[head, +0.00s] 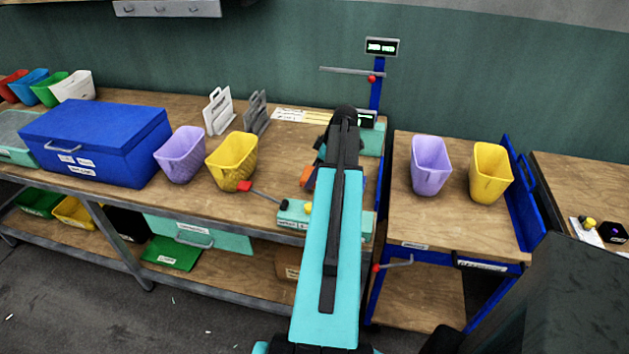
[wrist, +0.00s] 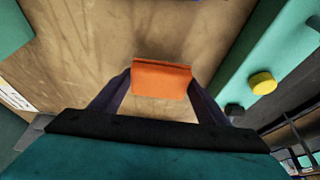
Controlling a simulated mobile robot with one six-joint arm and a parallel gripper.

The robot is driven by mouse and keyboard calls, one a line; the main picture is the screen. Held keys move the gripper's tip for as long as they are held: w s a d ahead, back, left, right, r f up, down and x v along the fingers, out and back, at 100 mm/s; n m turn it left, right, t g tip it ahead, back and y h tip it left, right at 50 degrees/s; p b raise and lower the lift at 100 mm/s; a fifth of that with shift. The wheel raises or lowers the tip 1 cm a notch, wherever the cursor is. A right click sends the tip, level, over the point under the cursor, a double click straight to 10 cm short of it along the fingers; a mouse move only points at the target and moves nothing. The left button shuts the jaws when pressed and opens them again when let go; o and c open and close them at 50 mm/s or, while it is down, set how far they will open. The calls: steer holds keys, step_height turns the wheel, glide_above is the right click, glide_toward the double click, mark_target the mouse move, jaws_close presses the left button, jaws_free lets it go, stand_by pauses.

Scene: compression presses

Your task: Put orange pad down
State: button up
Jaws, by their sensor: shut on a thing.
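The orange pad (wrist: 161,79) is between the two dark fingers of my gripper (wrist: 161,85) in the wrist view. My gripper is shut on it. The wooden bench top shows behind the pad, and I cannot tell how far the pad is above it. In the head view a small part of the orange pad (head: 307,176) shows to the left of my turquoise arm. My arm hides most of the gripper there.
A teal press base with a yellow button (wrist: 263,83) is to the right of the pad in the wrist view. In the head view, purple (head: 181,155) and yellow (head: 231,161) bins stand left of my arm. A blue box (head: 98,130) is farther left. A smaller table (head: 450,215) with two bins is at right.

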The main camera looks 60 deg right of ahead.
steer(key=shift+f+p, duration=0.5)
steer(key=shift+f, duration=1.4)
steer(key=shift+f, duration=0.1)
steer(key=o, duration=1.1)
steer(key=shift+r, duration=0.2)
steer(key=b+v, duration=0.3)
steer(key=v, duration=0.8)
steer(key=shift+r, duration=0.4)
steer(key=shift+s, duration=0.15)
